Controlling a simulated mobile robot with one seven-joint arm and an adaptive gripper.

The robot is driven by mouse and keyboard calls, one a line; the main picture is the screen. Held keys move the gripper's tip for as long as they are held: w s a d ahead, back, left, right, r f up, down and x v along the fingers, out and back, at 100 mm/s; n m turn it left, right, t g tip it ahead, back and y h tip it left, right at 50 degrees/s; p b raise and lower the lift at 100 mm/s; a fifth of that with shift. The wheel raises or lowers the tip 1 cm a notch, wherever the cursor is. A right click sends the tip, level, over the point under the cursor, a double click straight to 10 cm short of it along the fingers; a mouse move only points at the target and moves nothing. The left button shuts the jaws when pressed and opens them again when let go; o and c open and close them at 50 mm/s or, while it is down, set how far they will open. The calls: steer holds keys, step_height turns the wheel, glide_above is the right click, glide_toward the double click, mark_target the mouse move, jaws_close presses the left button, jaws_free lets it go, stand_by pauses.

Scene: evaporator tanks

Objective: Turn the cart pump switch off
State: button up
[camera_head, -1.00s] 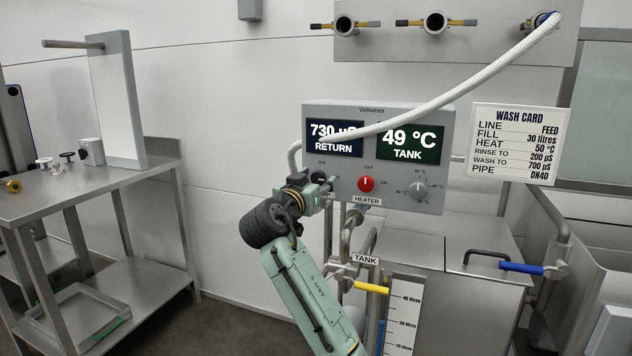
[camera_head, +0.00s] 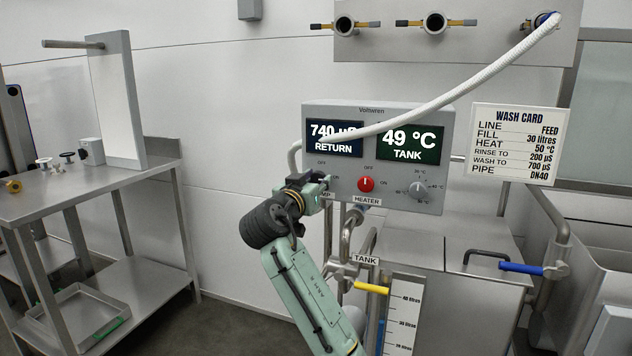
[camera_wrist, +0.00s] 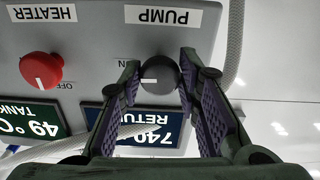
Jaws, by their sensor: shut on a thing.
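The black cart pump switch (camera_wrist: 160,75) is a round knob under the upside-down PUMP label in the wrist view. Its white mark points left in that view, toward the partly hidden ON lettering. My gripper (camera_wrist: 158,88) is shut on this knob, one purple-padded finger on each side. In the head view my gripper (camera_head: 322,186) is at the lower left of the grey control box (camera_head: 350,196) and hides most of the switch. The box's RETURN display (camera_head: 334,138) reads about 740 µS, partly covered by a hose.
The red heater knob (camera_head: 366,184) sits right of the pump switch, its mark at OFF. A grey dial (camera_head: 418,189) is farther right. A white hose (camera_head: 470,85) crosses the box front. Pipes and a yellow-handled valve (camera_head: 371,287) lie below. A steel bench (camera_head: 90,195) stands left.

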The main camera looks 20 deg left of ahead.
steer(key=n+p, duration=0.1)
steer(key=n, duration=0.3)
steer(key=shift+n+p, duration=0.4)
steer(key=n+p, duration=0.2)
steer(key=n, duration=0.2)
steer(key=shift+r, duration=0.15)
steer(key=n+p, duration=0.2)
steer(key=n, duration=0.3)
steer(key=shift+n+p, duration=1.1)
steer(key=shift+n, duration=0.7)
steer(key=o, duration=1.1)
